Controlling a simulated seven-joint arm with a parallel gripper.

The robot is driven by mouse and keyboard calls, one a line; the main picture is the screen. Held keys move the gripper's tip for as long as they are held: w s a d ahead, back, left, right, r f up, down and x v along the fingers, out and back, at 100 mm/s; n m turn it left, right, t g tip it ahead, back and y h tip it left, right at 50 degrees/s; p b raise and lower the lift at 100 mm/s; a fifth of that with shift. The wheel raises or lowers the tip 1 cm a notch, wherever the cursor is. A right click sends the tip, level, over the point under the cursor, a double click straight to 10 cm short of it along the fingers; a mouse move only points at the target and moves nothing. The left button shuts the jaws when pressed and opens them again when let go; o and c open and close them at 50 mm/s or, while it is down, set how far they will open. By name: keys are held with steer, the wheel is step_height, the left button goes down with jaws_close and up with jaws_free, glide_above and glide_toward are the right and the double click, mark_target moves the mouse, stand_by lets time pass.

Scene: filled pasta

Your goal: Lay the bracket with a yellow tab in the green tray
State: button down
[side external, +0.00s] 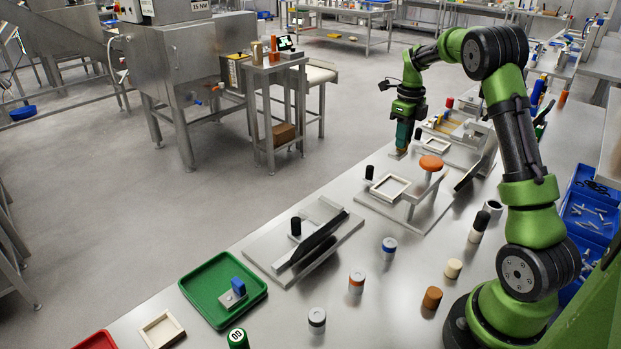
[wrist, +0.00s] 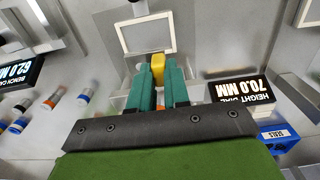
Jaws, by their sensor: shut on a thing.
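My gripper (side external: 400,149) is at the far end of the bench, pointing down, low over the work surface. In the wrist view its two green fingers (wrist: 158,85) are closed on the yellow tab (wrist: 157,66) of the bracket. The rest of the bracket is mostly hidden by the fingers, and I cannot tell whether it touches the surface below. The green tray (side external: 212,316) lies at the near left of the bench, far from my gripper. A bracket with a blue tab (side external: 238,287) lies in the tray.
Between my gripper and the tray stand a fixture with an orange disc (side external: 431,163) and a plate with a tilted black panel (side external: 318,240). Several small cylinders, one orange-banded (side external: 356,283), stand along the bench. A cream frame (side external: 161,329) lies beside the tray.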

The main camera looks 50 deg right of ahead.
steer(key=shift+r, duration=2.95)
steer(key=w+a+f+n, duration=0.2)
steer(key=w+a+n, duration=0.2)
steer(key=a, duration=0.5)
steer(key=w+a+f+n, duration=0.2)
steer(key=w+a+n, duration=0.15)
steer(key=a, duration=0.45)
steer(key=w+a+f+n, duration=0.1)
steer(key=w+a+n, duration=0.3)
steer(key=a, duration=0.5)
steer(key=a+f+n, duration=0.2)
steer(key=a+n, duration=1)
steer(key=a, duration=0.3)
steer(key=a+f+n, duration=0.2)
steer(key=a+n, duration=1)
steer(key=a, duration=0.3)
steer(key=shift+s+f, duration=0.3)
steer(key=shift+a+f+n, duration=0.1)
steer(key=shift+n, duration=0.15)
